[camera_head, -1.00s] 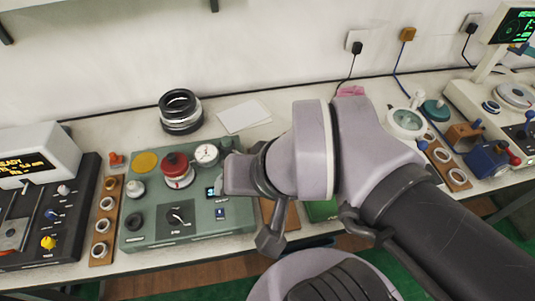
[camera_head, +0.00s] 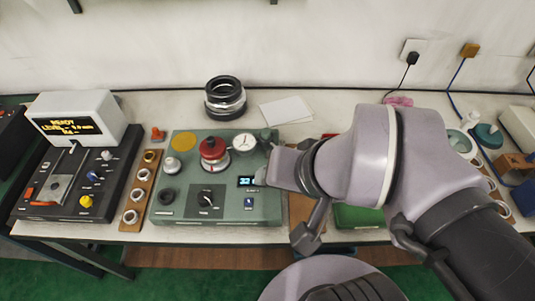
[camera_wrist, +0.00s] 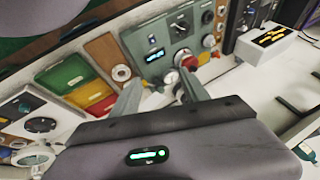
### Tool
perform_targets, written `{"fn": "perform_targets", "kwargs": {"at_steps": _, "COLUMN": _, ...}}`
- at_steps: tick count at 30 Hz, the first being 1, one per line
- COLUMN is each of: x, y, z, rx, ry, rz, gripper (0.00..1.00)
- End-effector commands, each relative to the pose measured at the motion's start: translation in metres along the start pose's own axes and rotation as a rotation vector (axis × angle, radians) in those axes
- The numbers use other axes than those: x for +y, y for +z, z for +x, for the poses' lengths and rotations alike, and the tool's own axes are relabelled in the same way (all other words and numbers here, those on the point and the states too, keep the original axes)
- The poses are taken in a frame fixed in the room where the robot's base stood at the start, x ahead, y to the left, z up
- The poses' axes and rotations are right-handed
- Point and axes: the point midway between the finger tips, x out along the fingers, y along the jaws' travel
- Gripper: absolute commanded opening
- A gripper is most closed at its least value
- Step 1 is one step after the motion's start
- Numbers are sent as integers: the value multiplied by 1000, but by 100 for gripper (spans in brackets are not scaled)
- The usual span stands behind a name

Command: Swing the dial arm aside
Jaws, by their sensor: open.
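The green instrument (camera_head: 225,208) carries a round white dial (camera_head: 244,142) at its back right, beside a red-topped part (camera_head: 213,150) on a pale ring. My gripper (camera_head: 270,158) is at the instrument's right edge, just right of the dial, and my arm partly hides it. In the wrist view, the instrument (camera_wrist: 160,45) is beyond the two fingers, and the red part (camera_wrist: 188,62) shows near the right fingertip. My gripper (camera_wrist: 162,88) is open there. I cannot tell whether a finger touches the dial or its arm.
A black and silver ring stack (camera_head: 225,97) and white paper (camera_head: 286,111) are behind. Green (camera_wrist: 62,74), yellow and red bins show in the wrist view.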

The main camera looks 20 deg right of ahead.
Motion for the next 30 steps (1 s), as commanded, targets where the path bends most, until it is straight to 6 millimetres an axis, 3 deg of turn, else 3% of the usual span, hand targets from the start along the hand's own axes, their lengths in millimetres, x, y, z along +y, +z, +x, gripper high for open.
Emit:
{"fn": "perform_targets", "kwargs": {"at_steps": 2, "x": 5, "y": 2, "z": 9, "rx": -53, "ry": 17, "rz": 70, "gripper": 50}}
{"fn": "perform_targets", "kwargs": {"at_steps": 5, "x": 22, "y": 10, "z": 41, "rx": -251, "ry": 62, "rz": 355, "gripper": 50}}
{"fn": "perform_targets", "kwargs": {"at_steps": 9, "x": 46, "y": 15, "z": 93, "rx": -623, "ry": 61, "rz": 1008, "gripper": 50}}
{"fn": "perform_targets", "kwargs": {"at_steps": 13, "x": 75, "y": -6, "z": 136, "rx": -929, "ry": -62, "rz": 1643, "gripper": 50}}
{"fn": "perform_targets", "kwargs": {"at_steps": 18, "x": 151, "y": -40, "z": 191, "rx": -1244, "ry": -402, "rz": 2376, "gripper": 50}}
{"fn": "perform_targets", "kwargs": {"at_steps": 22, "x": 205, "y": -46, "z": 218, "rx": -1378, "ry": -661, "rz": 2693, "gripper": 50}}
{"fn": "perform_targets", "kwargs": {"at_steps": 23, "x": 213, "y": -46, "z": 222, "rx": 1388, "ry": 699, "rz": -2721, "gripper": 50}}
{"fn": "perform_targets", "kwargs": {"at_steps": 26, "x": 227, "y": -46, "z": 229, "rx": 1338, "ry": 732, "rz": -2633, "gripper": 50}}
{"fn": "perform_targets", "kwargs": {"at_steps": 30, "x": 213, "y": -54, "z": 240, "rx": 1340, "ry": 729, "rz": -2626, "gripper": 50}}
